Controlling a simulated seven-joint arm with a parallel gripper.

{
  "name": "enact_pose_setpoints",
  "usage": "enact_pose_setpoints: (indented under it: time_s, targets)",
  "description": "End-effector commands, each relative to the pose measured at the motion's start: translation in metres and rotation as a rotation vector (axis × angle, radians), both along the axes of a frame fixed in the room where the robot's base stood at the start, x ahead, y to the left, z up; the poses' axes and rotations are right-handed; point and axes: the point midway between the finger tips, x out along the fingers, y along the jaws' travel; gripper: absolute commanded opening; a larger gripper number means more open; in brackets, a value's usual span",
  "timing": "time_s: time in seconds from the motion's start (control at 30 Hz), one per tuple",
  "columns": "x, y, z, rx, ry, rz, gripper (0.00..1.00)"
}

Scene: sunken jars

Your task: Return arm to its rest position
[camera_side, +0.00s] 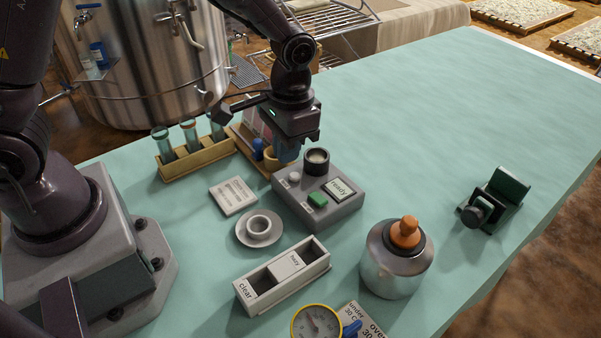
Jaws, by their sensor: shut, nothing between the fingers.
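My gripper (287,151) hangs at the end of my arm, above the back of the table, just behind the grey device with the "ready" label (340,189). Its fingers are small and partly dark in this view; they look shut with nothing held. They are close to the back left edge of the grey device and in front of a small wooden stand (243,136). I cannot tell the exact gap between fingertips and device. My arm reaches in from the upper left and bends down over the table.

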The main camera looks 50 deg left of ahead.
Motion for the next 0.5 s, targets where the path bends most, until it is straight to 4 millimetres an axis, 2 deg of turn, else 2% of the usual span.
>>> enact_pose_setpoints:
  time_s: [0.03,0.2,0.3,0.5]
  targets:
    - [-0.008,0.005,0.019,-0.005,-0.022,-0.002,0.0]
    - [-0.041,0.023,0.075,-0.019,-0.097,-0.008,0.0]
    - [-0.063,0.033,0.104,-0.025,-0.158,-0.006,0.0]
    - [-0.107,0.051,0.147,-0.033,-0.308,0.015,0.0]
